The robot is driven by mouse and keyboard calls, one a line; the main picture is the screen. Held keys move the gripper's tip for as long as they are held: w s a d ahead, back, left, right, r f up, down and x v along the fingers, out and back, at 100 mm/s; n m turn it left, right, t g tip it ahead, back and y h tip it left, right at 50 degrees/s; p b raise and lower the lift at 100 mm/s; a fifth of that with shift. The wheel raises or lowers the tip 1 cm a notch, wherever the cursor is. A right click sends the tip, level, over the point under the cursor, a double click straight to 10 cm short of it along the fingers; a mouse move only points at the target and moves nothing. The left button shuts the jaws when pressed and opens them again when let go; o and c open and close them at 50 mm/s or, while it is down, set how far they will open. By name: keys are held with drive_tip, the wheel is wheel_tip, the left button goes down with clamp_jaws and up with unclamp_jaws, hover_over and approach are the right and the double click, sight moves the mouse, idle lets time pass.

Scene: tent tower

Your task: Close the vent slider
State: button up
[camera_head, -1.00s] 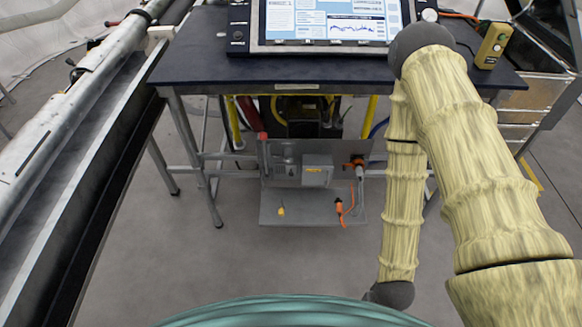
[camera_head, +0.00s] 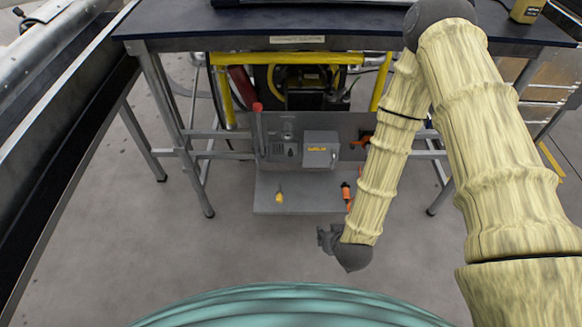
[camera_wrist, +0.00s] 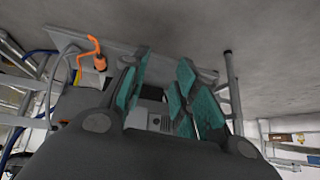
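A grey upright panel (camera_head: 268,150) stands under the dark table. On it is a small slotted plate (camera_head: 291,150), which looks like the vent; its slider is too small to make out. A grey box (camera_head: 320,150) with a yellow label sits just right of it. My gripper (camera_head: 328,238) hangs in front of the panel's base, low and to the right, mostly hidden by my wrist. In the wrist view, my gripper (camera_wrist: 163,85) has its teal fingers spread with nothing between them. Part of the panel, with slots, shows beyond the fingers. The gripper is apart from the panel.
The table (camera_head: 330,22) overhangs the panel, with metal legs on both sides. A yellow plug (camera_head: 279,196) and an orange connector (camera_head: 346,191) lie on the base plate. Floor in front is clear.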

drive_tip(key=w+a+f+t+b, duration=0.3)
drive_tip(key=w+a+t+b, duration=0.3)
drive_tip(key=w+b, duration=0.55)
drive_tip(key=m+t+h+b, duration=0.15)
drive_tip(key=t+b, duration=0.35)
drive_tip(key=b, duration=0.8)
approach(291, 155)
drive_tip(key=w+b, duration=0.2)
drive_tip(key=w, duration=0.1)
drive_tip(key=w+b, duration=0.2)
drive_tip(key=w, duration=0.2)
drive_tip(key=shift+w+a+f, duration=0.15)
drive_tip(key=shift+w, duration=0.15)
drive_tip(key=shift+w+b, duration=0.3)
drive_tip(key=shift+w, duration=0.65)
drive_tip(key=shift+c, duration=0.2)
clamp_jaws()
